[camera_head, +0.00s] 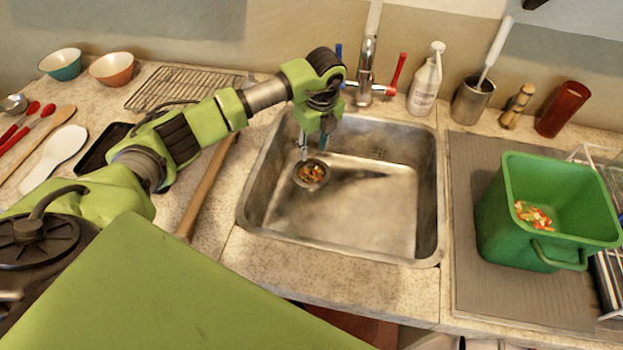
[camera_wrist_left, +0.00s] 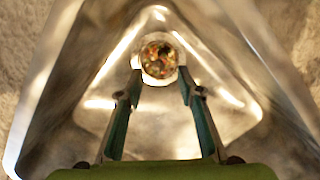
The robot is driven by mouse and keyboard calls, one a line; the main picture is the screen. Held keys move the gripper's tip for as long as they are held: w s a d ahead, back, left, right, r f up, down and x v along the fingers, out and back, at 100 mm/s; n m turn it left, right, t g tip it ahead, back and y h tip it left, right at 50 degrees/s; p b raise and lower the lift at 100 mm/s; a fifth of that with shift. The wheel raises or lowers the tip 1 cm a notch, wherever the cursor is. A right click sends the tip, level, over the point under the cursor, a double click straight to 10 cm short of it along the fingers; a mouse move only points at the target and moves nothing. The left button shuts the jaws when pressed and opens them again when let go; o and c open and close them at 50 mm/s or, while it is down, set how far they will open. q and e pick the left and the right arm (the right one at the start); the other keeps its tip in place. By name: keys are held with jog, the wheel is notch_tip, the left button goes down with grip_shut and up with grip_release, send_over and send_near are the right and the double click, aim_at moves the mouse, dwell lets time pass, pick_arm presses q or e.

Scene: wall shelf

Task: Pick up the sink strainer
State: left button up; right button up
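The sink strainer (camera_head: 312,174) is a small round metal cup holding orange and brown food scraps. It sits in the sink (camera_head: 340,215) towards its back left. In the left wrist view the strainer (camera_wrist_left: 159,60) shows just beyond the fingertips, centred between them. My left gripper (camera_head: 313,148) points down into the sink at the strainer's back edge. Its two fingers are apart in the left wrist view (camera_wrist_left: 159,82), with nothing held between them. I cannot tell whether the tips touch the rim. My right gripper is not in view.
A faucet (camera_head: 367,60) with a red handle stands behind the sink. A green bin (camera_head: 500,215) with food scraps stands on the drain mat at right. A soap bottle (camera_head: 426,82) and metal cup (camera_head: 470,102) stand behind. Utensils and bowls lie at left. The sink's front is clear.

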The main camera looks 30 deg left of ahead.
aim_at(311, 162)
pick_arm(q)
jog(key=shift+w+a+f, duration=0.1)
jog(key=shift+f, duration=0.7)
jog(key=shift+f+b, duration=0.25)
jog(key=shift+b, duration=0.15)
jog(key=f+b, duration=0.2)
jog(key=f, duration=0.1)
jog(key=f+b, duration=0.1)
jog(key=shift+a+f, duration=0.25)
jog(key=shift+f, duration=0.15)
jog(key=shift+r, duration=0.1)
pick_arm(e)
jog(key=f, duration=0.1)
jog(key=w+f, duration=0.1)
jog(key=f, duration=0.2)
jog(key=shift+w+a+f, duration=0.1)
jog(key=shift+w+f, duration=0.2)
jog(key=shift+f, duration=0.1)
pick_arm(q)
jog(key=shift+c, duration=0.3)
grip_shut()
